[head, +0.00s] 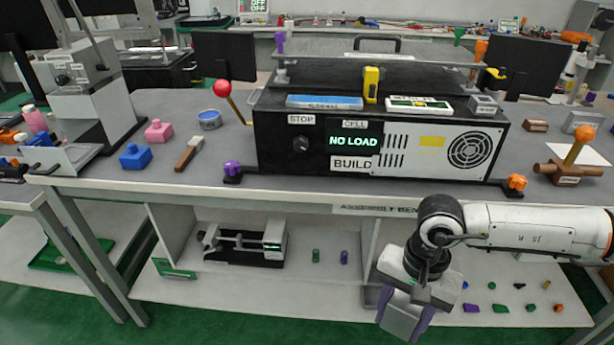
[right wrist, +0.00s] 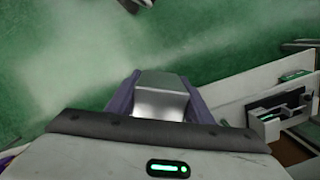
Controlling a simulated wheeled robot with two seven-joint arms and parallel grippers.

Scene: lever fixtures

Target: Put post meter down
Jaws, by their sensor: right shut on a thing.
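My right gripper (head: 405,312) hangs low in front of the bench, its purple fingers pointing down. It is shut on a plain grey box, the post meter (head: 402,324), which is held in the air below bench-top height. In the right wrist view the post meter (right wrist: 160,95) sits between the two fingers, with green floor behind it. No label or display on it shows. My left gripper is not in view.
The assembly bench (head: 215,175) carries a large black machine (head: 275,130) reading "NO LOAD". Its lower shelf (head: 335,290) holds a black-and-white device (head: 245,245), small cylinders and several small coloured parts. An orange-knobbed lever (head: 580,145) stands at the right.

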